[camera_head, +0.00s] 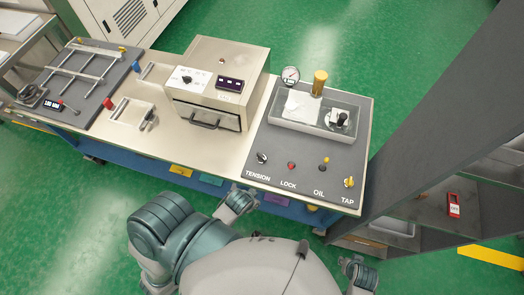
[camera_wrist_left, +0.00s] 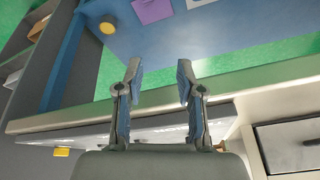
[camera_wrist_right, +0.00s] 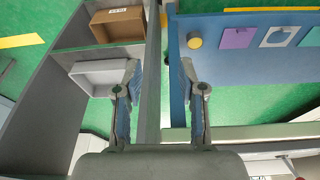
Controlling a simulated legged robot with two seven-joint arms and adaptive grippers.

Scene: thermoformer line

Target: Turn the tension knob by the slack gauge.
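The tension knob (camera_head: 262,158) is a small black knob with a light pointer mark, at the front left of the dark grey panel (camera_head: 310,172), above the printed word TENSION. A round white dial (camera_head: 291,74), apparently the slack gauge, stands at the panel's back. My left gripper (camera_wrist_left: 159,78) is open and empty; in the head view it is below the bench's front edge, apart from and below the knob. My right gripper (camera_wrist_right: 159,76) is open and empty, low at the right in the head view. Neither wrist view shows the knob.
A red LOCK button (camera_head: 291,166), an OIL lever (camera_head: 324,163) and a yellow TAP (camera_head: 349,182) line the panel's front right of the knob. A grey tray (camera_head: 306,125) and brass cylinder (camera_head: 320,82) are behind. A metal oven box (camera_head: 215,85) stands left; grey shelving (camera_head: 440,130) rises right.

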